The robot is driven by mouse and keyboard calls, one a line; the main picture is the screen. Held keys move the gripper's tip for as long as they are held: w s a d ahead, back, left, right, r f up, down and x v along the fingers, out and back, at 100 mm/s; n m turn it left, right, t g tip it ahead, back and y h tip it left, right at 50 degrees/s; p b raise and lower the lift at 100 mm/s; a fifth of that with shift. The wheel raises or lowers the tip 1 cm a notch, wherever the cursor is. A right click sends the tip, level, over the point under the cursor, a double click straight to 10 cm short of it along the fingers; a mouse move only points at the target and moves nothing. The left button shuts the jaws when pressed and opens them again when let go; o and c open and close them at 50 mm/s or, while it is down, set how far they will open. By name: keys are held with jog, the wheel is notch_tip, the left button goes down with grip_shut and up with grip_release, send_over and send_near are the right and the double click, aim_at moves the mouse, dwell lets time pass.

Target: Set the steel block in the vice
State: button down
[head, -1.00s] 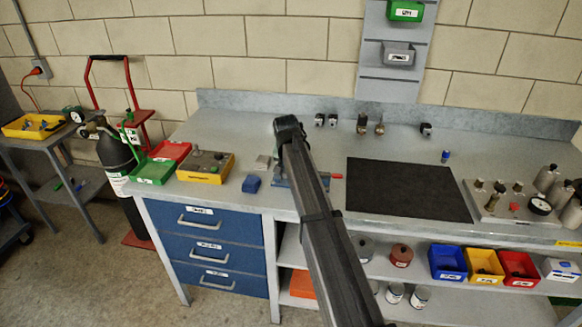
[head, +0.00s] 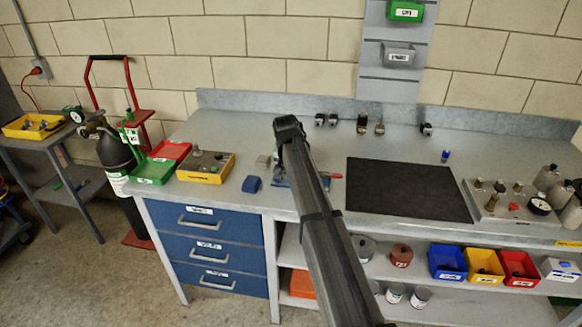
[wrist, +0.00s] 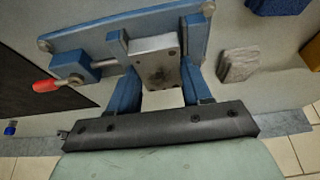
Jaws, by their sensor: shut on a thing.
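The steel block (wrist: 155,62) is a grey metal piece between the two blue fingers of my gripper (wrist: 157,72) in the wrist view. My gripper is shut on it. The blue vice (wrist: 85,35) lies directly beyond the block, with its red-ended handle (wrist: 46,86) to the left. The block overlaps the vice's middle in this view; whether it touches the vice or sits between its jaws, I cannot tell. In the head view my arm hides the block and most of the vice; the red handle (head: 331,175) shows to the right of my gripper (head: 288,127).
A light grey piece (head: 263,161) and a blue block (head: 251,184) lie left of the vice. A yellow box (head: 206,168) stands further left. A black mat (head: 405,188) lies to the right, clear on top. Several small fittings stand along the back of the bench.

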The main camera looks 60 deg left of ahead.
jog(key=shift+f, duration=0.1)
jog(key=shift+f, duration=0.15)
jog(key=shift+r, duration=0.2)
dwell(0.8)
jog(key=shift+f, duration=0.2)
jog(key=shift+r, duration=0.2)
dwell(0.6)
jog(key=shift+f, duration=0.25)
jog(key=shift+r, duration=0.15)
dwell(0.7)
